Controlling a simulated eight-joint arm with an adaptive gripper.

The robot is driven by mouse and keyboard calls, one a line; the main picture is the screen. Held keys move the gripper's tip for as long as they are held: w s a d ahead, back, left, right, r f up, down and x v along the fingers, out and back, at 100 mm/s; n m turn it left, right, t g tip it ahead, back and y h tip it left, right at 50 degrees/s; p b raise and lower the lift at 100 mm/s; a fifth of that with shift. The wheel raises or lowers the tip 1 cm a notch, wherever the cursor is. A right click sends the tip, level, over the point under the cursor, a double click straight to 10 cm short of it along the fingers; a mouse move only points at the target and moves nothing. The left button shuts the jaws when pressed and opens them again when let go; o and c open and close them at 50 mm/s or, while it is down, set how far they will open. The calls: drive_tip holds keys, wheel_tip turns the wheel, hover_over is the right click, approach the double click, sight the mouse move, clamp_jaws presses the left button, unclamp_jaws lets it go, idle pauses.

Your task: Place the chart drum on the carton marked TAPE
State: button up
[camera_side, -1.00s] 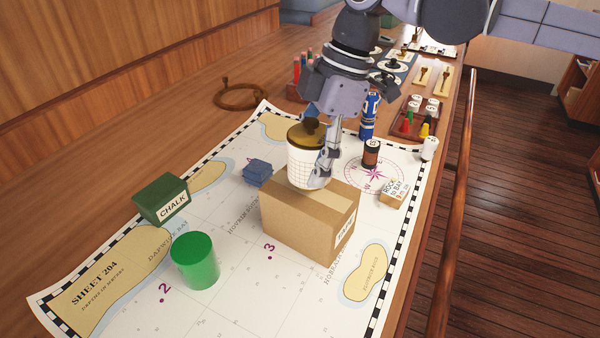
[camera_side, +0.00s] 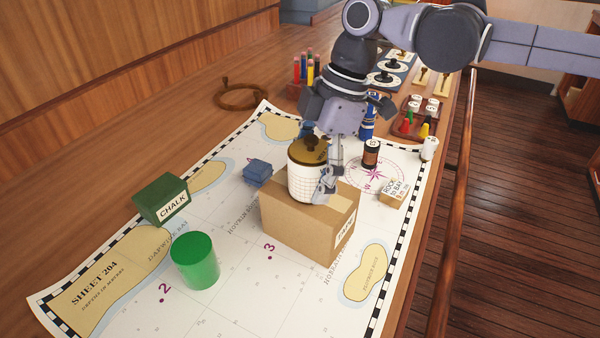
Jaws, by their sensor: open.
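The chart drum (camera_side: 303,183), a white gridded cylinder with a brass-brown lid, stands upright on the top of the brown carton marked TAPE (camera_side: 295,229), toward its back left part. Its base appears to touch the carton top. My gripper (camera_side: 320,180) is open and comes down from above at the drum's right side. One finger shows beside the drum at the right; the other is mostly hidden behind the drum and its lid.
A green CHALK box (camera_side: 160,199) and a green cylinder (camera_side: 194,260) stand on the chart at left. A small blue box (camera_side: 257,172) is behind the carton.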

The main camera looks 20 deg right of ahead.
drive_tip(key=v, duration=1.1)
drive_tip(key=s+d+f+m+t, duration=0.1)
drive_tip(key=d+f+m+t, duration=0.15)
drive_tip(key=d+m, duration=0.4)
drive_tip(key=s+d+f+m+t, duration=0.1)
drive_tip(key=s+d+f+m, duration=0.15)
drive_tip(key=d, duration=0.75)
drive_tip(key=s+d+f+m+t+h, duration=0.1)
drive_tip(key=s+d+f+m+t, duration=0.1)
drive_tip(key=s+d+f+m, duration=0.2)
drive_tip(key=s+d+f+m+t+h, duration=0.1)
drive_tip(key=s+d+f+m+h, duration=0.1)
drive_tip(key=d+f+m, duration=0.3)
drive_tip(key=s+d+f, duration=0.1)
drive_tip(key=d+f, duration=0.3)
drive_tip(key=shift+s+f+t, duration=0.25)
drive_tip(key=shift+s+t, duration=0.1)
